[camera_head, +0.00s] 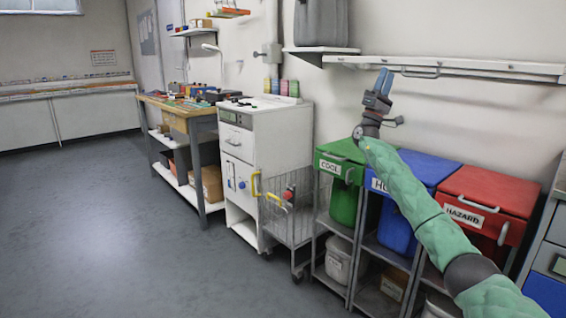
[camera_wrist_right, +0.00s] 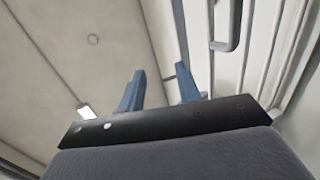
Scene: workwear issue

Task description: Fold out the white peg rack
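The white peg rack (camera_head: 470,68) is a long, narrow white strip along the wall above the bins, and it appears to lie flat against the wall. A grey bar handle (camera_head: 420,73) sits on its front near the left end. My right gripper (camera_head: 383,81) is just left of the handle in the head view, with its blue fingers pointing up. In the right wrist view the two fingers (camera_wrist_right: 160,88) are apart with nothing between them. The handle (camera_wrist_right: 232,28) shows there to the right of the fingers, apart from them. My left gripper is not in view.
Below the rack stand a green bin (camera_head: 342,163), a blue bin (camera_head: 428,168) and a red bin (camera_head: 492,192). A wire trolley (camera_head: 299,222) and white cabinet (camera_head: 285,141) are to the left. A grey box (camera_head: 321,23) sits on a shelf above. The floor at left is clear.

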